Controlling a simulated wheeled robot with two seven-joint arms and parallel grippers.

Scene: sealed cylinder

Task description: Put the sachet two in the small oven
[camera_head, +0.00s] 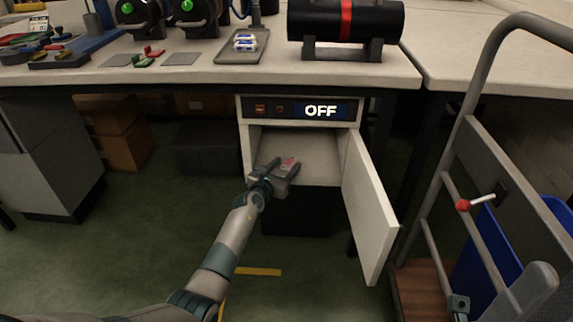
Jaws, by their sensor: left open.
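The small oven (248,150) is under the bench, with its door (370,205) swung open to the right and its display reading OFF. My left gripper (283,166) is open at the front of the oven's opening, its fingers pointing into the chamber. A small pinkish thing (290,161), perhaps a sachet, shows at the fingertips; it is too small to tell whether it lies on the oven floor or touches a finger. Small white and blue packets (245,42) lie on a grey tray (228,58) on the bench; no label can be read.
A black cylinder with a red band (346,20) rests on a stand on the bench (200,75). A cart with a tubular handle (480,75) and a red-knobbed lever (463,205) stands close to the right of the oven door. Brown boxes (110,130) are under the bench at left.

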